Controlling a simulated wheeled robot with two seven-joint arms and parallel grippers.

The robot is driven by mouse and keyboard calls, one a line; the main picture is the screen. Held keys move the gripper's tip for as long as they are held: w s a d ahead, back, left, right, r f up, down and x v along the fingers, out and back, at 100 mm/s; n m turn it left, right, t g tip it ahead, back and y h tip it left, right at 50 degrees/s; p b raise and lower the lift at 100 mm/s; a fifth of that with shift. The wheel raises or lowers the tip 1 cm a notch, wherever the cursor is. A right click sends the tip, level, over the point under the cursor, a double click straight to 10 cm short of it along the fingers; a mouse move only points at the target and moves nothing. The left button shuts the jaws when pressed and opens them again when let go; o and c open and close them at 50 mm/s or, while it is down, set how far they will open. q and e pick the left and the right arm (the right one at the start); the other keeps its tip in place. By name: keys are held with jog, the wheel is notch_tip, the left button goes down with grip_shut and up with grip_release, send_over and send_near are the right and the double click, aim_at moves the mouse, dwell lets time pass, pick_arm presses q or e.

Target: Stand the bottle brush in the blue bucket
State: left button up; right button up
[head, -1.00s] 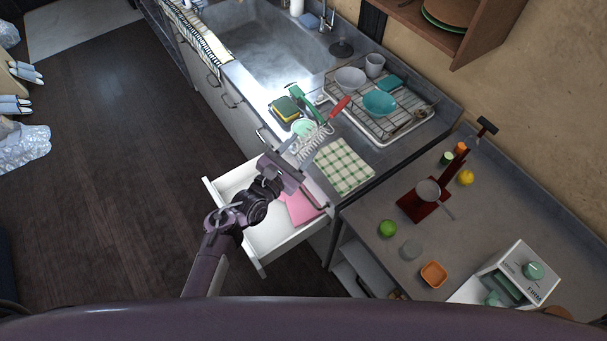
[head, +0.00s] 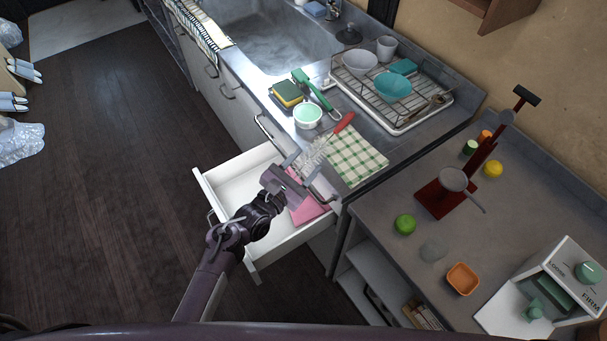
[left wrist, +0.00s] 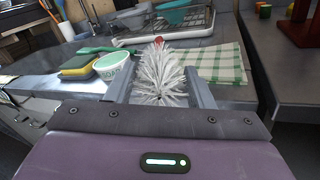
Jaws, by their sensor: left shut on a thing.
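The bottle brush has white bristles (head: 314,152) and a red handle (head: 343,123). My left gripper (head: 298,173) is shut on the bristle end, with the handle pointing away from me over the counter edge. In the left wrist view the bristles (left wrist: 160,78) sit between the two fingers, and the red handle shows small behind them. The brush appears held above the front of the counter, by the checked towel. I see no blue bucket in either view. My right gripper is not in view.
An open white drawer (head: 233,181) with a pink item (head: 308,209) lies below my left gripper. A green-and-white tub (head: 308,116), a sponge (head: 287,94), a checked towel (head: 356,157) and a dish rack (head: 432,104) crowd the counter.

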pick_arm(q)
jog(key=shift+f+b, duration=0.45)
jog(key=shift+f, duration=0.65)
jog(key=o, duration=1.1)
jog(key=shift+c, duration=0.2)
jog(key=shift+r, duration=0.15)
